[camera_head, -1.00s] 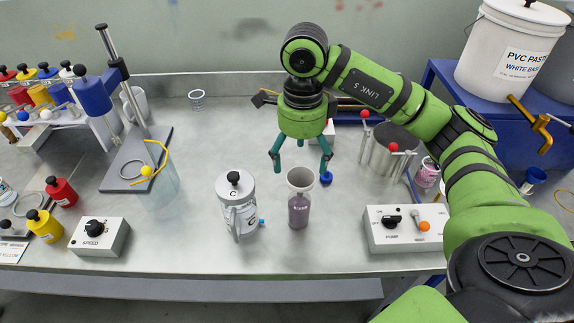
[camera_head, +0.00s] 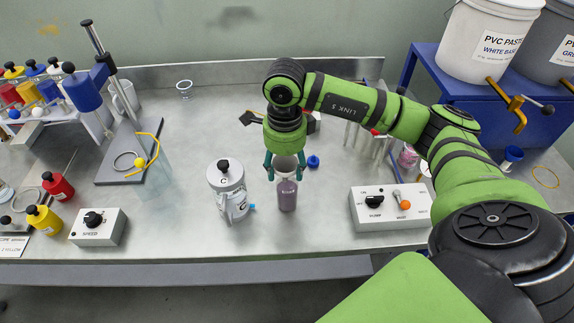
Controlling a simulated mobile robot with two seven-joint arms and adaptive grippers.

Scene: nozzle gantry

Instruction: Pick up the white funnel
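The gripper body hides part of the space behind the funnel. My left gripper is not in view.
A lidded jug marked C (camera_head: 227,190) stands just left of the bottle. A pump switch box (camera_head: 390,208) is at right and a speed box (camera_head: 98,227) at left.

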